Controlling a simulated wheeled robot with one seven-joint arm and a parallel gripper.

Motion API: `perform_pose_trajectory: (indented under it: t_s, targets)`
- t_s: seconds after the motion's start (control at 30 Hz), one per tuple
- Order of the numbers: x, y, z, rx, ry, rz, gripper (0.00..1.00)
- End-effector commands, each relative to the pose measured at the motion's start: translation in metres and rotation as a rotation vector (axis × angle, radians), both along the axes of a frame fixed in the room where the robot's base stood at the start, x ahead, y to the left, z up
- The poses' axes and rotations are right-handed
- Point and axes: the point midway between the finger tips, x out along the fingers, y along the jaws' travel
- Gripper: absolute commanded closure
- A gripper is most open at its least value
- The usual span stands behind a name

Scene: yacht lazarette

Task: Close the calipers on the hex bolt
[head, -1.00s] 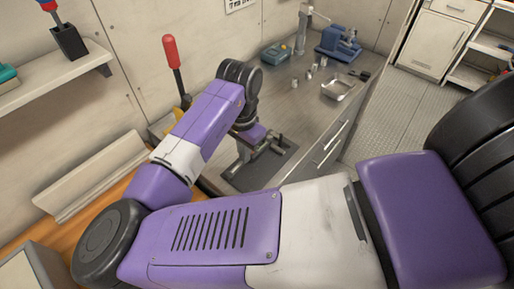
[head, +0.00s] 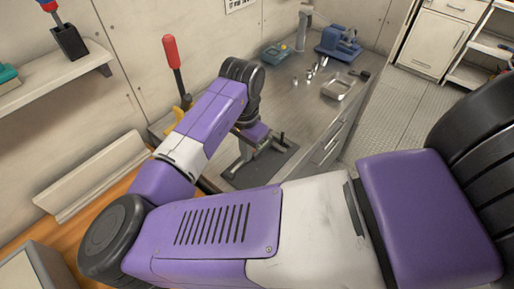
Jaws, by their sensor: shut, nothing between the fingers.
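My gripper (head: 262,143) points down at the end of my purple arm, low over a dark mat (head: 286,160) on the steel worktop. Its fingers are small in the picture and look shut, with nothing seen between them. A grey metal piece (head: 241,168), probably part of the calipers, lies on the mat just below and left of the gripper. A short dark upright post (head: 282,138) stands at the mat's right side. I cannot make out the hex bolt or the caliper jaws; my arm covers part of that area.
A red-handled lever (head: 171,53) rises left of my arm. Bare steel lies between mat and tray.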

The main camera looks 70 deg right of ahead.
Motion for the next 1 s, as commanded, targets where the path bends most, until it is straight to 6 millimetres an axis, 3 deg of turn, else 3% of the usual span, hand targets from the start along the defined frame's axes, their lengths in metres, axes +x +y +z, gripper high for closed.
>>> perform_pose_trajectory:
  t_s: [0.67,1.0]
  targets:
    - [0.005,0.019,0.000,-0.001,0.000,0.000,1.00]
    - [0.005,0.019,0.020,0.000,0.000,-0.001,1.00]
